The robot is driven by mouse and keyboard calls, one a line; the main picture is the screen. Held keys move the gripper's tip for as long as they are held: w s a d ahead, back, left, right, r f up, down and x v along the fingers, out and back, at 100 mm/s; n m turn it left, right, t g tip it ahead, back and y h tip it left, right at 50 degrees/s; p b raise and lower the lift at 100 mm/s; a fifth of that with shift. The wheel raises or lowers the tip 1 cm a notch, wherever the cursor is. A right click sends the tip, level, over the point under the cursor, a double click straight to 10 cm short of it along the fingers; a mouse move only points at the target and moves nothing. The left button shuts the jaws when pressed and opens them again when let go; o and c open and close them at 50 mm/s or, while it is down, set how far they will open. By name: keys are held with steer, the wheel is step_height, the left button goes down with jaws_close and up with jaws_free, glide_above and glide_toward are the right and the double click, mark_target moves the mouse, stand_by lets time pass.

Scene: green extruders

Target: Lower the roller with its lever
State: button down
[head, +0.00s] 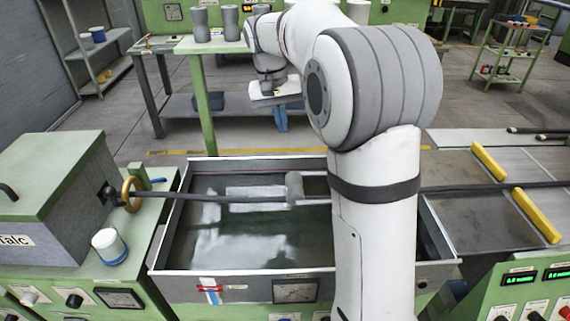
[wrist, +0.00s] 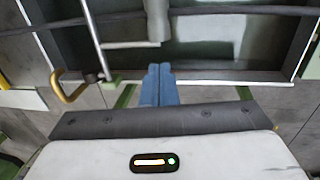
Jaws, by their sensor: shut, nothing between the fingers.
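The roller (head: 293,188) is a short grey cylinder over the water bath, in line with the dark strand. It also shows at the top of the wrist view (wrist: 157,20). I cannot tell whether it touches the strand. A pale metal bar (wrist: 95,38) leads to a yellow lever handle (wrist: 70,88) at the left of the wrist view; in the head view my arm hides this handle. My gripper (head: 280,118), with blue fingers, is beyond the bath's far edge. In the wrist view its fingers (wrist: 158,78) are shut and empty, to the right of the handle and apart from it.
The bath's rim (head: 255,272) surrounds the water. The dark strand (head: 230,198) runs across it from the grey talc box (head: 60,215). A green table (head: 185,46) with grey cups stands behind my gripper. Yellow bars (head: 537,215) lie on the right.

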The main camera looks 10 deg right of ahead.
mark_target(292, 174)
steer(key=f, duration=0.4)
steer(key=d+f, duration=0.1)
steer(key=f, duration=0.4)
steer(key=d+f, duration=0.1)
steer(key=f, duration=0.3)
steer(key=shift+s+d+f+p, duration=0.1)
steer(key=shift+s+f+p, duration=0.15)
steer(key=shift+f+p, duration=0.15)
